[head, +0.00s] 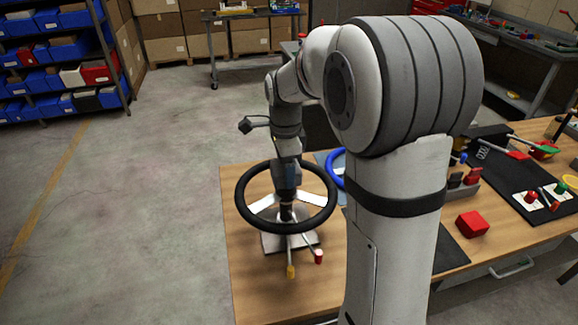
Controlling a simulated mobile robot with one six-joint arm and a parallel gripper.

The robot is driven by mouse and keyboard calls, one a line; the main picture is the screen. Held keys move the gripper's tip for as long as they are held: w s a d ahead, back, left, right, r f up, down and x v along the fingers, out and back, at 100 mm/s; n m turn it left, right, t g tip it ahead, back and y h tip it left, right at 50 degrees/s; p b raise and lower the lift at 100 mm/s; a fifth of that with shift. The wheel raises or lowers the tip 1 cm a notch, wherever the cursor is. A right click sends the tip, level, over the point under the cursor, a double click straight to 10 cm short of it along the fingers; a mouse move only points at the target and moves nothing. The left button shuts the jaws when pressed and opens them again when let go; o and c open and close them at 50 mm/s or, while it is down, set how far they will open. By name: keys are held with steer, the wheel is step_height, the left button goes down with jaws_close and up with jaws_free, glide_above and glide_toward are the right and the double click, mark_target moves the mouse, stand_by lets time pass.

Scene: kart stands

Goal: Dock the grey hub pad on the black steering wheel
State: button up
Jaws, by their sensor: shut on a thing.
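The black steering wheel (241,214) with pale spokes stands on a stand with a light grey base plate (272,243) near the table's left end. My gripper (287,204) points down inside the wheel's ring, over its hub. It is shut, apparently on the grey hub pad, which is too small and too hidden to make out clearly. I cannot tell whether the pad touches the hub.
A yellow-tipped lever (291,271) and a red-tipped lever (319,257) stick out at the stand's front. A blue ring (335,168) is partly hidden behind my arm. A red block (472,224) and a black mat (519,184) with small parts lie to the right.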

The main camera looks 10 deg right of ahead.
steer(key=shift+f+b, duration=0.45)
steer(key=shift+f, duration=0.2)
steer(key=o, duration=0.7)
steer(key=shift+r+p, duration=4.15)
steer(key=shift+r, duration=1.45)
steer(key=s+f+n+t+b, duration=0.3)
steer(key=s+n+b, duration=0.2)
steer(key=s+n, duration=1.3)
steer(key=s+d, duration=0.1)
steer(key=s, duration=0.3)
steer(key=shift+s+f, duration=0.15)
